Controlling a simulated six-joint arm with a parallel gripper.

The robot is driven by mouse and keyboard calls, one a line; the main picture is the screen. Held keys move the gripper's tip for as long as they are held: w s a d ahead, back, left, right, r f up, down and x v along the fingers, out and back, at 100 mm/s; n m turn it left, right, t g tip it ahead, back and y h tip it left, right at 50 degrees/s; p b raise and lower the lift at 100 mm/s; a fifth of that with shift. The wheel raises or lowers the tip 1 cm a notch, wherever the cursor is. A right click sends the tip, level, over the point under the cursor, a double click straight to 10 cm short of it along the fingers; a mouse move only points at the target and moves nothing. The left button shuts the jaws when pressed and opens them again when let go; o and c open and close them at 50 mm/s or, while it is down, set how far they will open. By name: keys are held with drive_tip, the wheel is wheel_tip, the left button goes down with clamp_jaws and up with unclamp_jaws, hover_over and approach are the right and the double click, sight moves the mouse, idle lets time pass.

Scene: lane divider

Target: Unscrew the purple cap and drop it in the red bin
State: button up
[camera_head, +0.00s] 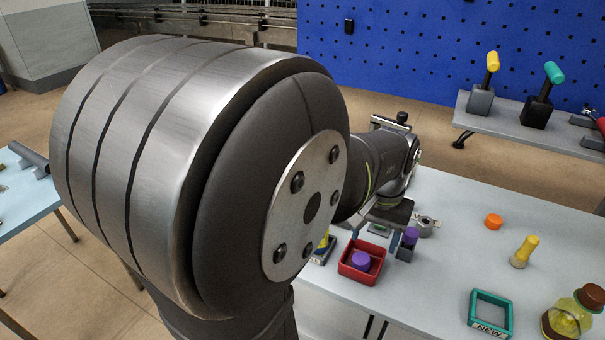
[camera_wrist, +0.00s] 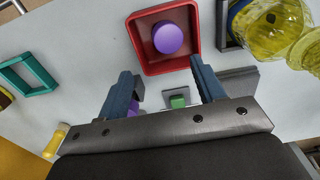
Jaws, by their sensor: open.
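A purple cap (camera_head: 361,259) lies inside the red bin (camera_head: 346,271); the wrist view also shows the cap (camera_wrist: 168,37) within the bin's walls (camera_wrist: 197,30). My gripper (camera_wrist: 161,70) is open, its two blue fingers apart with nothing held between them. It is beside the bin, and the cap is beyond the fingertips. A second purple piece (camera_head: 410,235) stands in a dark holder right of the bin; in the wrist view a purple part (camera_wrist: 133,109) shows partly behind the left finger. In the head view my arm hides most of the gripper.
A green block (camera_wrist: 178,101) shows between the fingers. A clear yellow vessel (camera_wrist: 270,25) is beside the bin. An orange disc (camera_head: 494,221), a yellow-topped piece (camera_head: 525,251), a teal frame (camera_head: 477,318) and a brown-capped flask (camera_head: 568,316) stand right. The table between is clear.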

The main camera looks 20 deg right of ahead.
wheel_tip(320, 180, up, 17)
drive_tip(key=shift+r, duration=0.2)
drive_tip(key=shift+f, duration=0.1)
idle(0.3)
wheel_tip(320, 180, down, 15)
idle(0.8)
drive_tip(key=shift+f, duration=0.15)
